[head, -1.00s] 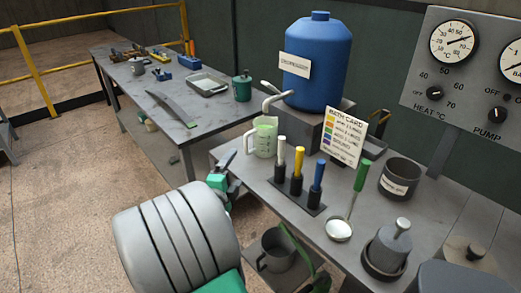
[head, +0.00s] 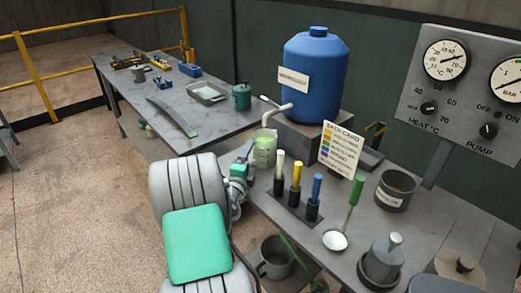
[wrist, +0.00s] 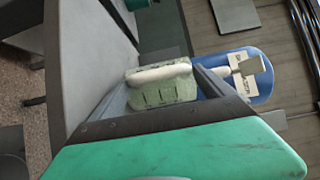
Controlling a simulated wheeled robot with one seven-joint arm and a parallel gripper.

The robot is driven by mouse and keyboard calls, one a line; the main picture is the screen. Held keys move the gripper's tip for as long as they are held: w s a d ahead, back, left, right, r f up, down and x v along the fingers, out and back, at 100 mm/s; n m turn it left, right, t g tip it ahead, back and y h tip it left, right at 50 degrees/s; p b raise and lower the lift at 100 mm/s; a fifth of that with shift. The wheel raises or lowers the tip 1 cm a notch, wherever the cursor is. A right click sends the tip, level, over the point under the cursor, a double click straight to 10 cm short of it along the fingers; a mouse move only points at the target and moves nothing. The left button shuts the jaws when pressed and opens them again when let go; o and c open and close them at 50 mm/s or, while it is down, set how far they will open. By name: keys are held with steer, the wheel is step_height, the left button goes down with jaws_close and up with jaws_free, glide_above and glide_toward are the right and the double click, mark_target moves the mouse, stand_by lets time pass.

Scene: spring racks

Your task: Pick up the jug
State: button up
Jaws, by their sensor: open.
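The jug (head: 264,150) is clear with pale green contents and stands upright at the left end of the near bench, under the white spout (head: 274,114) of the blue drum. My gripper (head: 245,160) is open, on the left side of the jug in the head view. I cannot tell whether either finger touches the jug.
The blue drum (head: 315,75) stands behind the jug. A ladle (head: 337,238) lies further right. A left table (head: 165,90) holds small items.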

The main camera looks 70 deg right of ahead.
steer(key=shift+d, duration=0.3)
steer(key=shift+c, duration=0.5)
steer(key=c, duration=1.5)
steer(key=shift+r, duration=0.1)
steer(key=shift+c, duration=0.6)
